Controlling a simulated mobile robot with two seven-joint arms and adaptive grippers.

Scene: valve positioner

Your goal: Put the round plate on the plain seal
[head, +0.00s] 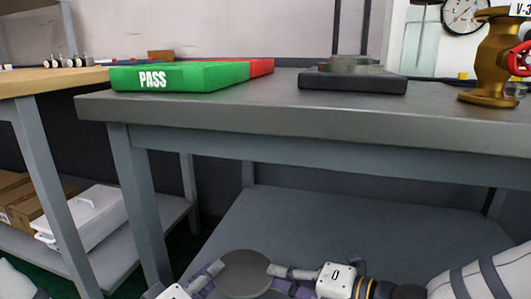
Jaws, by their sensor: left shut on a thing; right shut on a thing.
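The round plate (243,272) is a dark grey disc at the bottom of the head view, in front of the workbench and below its top. My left gripper (214,275) is shut on its left edge. My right gripper (274,276) is shut on its right edge. A black block (352,84) with a grey round flange-like part (354,66) on it stands on the bench. I cannot make out a plain seal from this low angle.
The grey workbench (290,110) has its front edge above the plate. A green PASS tray (180,77) and a red tray (262,67) lie at its left, a brass valve (492,60) at its right. A lower shelf (340,225) is bare.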

